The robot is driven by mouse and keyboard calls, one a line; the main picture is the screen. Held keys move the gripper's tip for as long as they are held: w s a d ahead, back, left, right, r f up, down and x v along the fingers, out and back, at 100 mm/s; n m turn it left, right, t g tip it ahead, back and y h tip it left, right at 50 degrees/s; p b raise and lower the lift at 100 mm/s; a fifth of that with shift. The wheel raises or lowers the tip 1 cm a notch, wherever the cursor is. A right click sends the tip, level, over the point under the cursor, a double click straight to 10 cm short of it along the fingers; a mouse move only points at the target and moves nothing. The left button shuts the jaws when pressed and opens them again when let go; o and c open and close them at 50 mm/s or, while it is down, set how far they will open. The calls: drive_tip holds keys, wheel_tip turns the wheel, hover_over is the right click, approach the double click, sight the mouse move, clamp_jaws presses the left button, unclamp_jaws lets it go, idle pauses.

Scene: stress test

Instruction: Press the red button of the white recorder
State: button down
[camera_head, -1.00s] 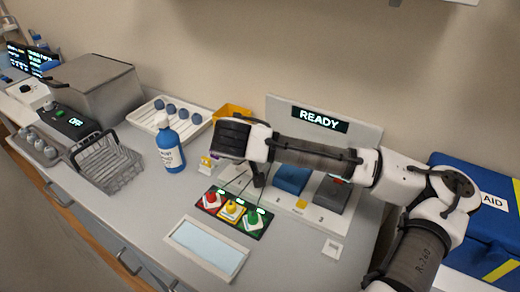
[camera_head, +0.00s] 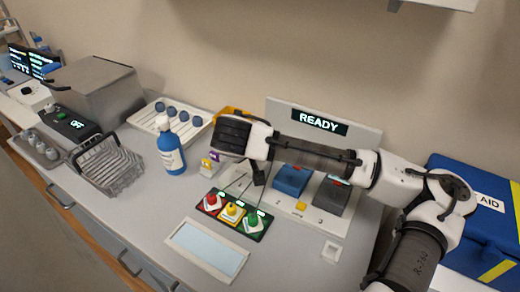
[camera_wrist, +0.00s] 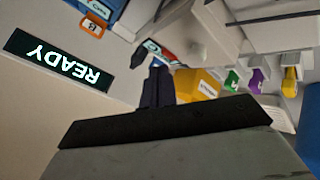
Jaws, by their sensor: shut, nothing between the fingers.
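No thing marked as a recorder can be made out. A white unit with a "READY" display (camera_head: 320,122) stands at the back right; small red parts show at its blue and grey blocks, half hidden by my arm. A small white device (camera_head: 30,95) stands at the far left, its controls too small to tell. A red button (camera_head: 211,200) sits on a dark panel with yellow and green ones. My gripper (camera_head: 258,178) is shut and empty, above the counter behind that panel. Its dark fingers also show in the wrist view (camera_wrist: 157,88), near a yellow labelled block (camera_wrist: 197,84).
A blue bottle (camera_head: 170,150), a wire basket (camera_head: 107,165) and a white tray (camera_head: 190,133) stand to the left. A framed pale pad (camera_head: 207,250) lies in front. A blue aid bag (camera_head: 490,240) is at the right. Counter is clear left of the pad.

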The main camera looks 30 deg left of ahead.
drive_tip(key=shift+a+f, duration=0.1)
drive_tip(key=shift+a, duration=0.1)
drive_tip(key=shift+w+f, duration=0.1)
drive_tip(key=shift+s+r, duration=0.3)
drive_tip(key=shift+r, duration=0.15)
drive_tip(key=shift+w+d+r+p, duration=0.1)
drive_tip(key=shift+w+r+p, duration=0.05)
drive_tip(key=shift+r+p, duration=0.9)
drive_tip(key=shift+w+d+r+p, duration=0.15)
drive_tip(key=shift+r+p, duration=0.6)
drive_tip(key=shift+r, duration=0.5)
drive_tip(key=shift+a+r, duration=0.1)
drive_tip(key=shift+r, duration=0.05)
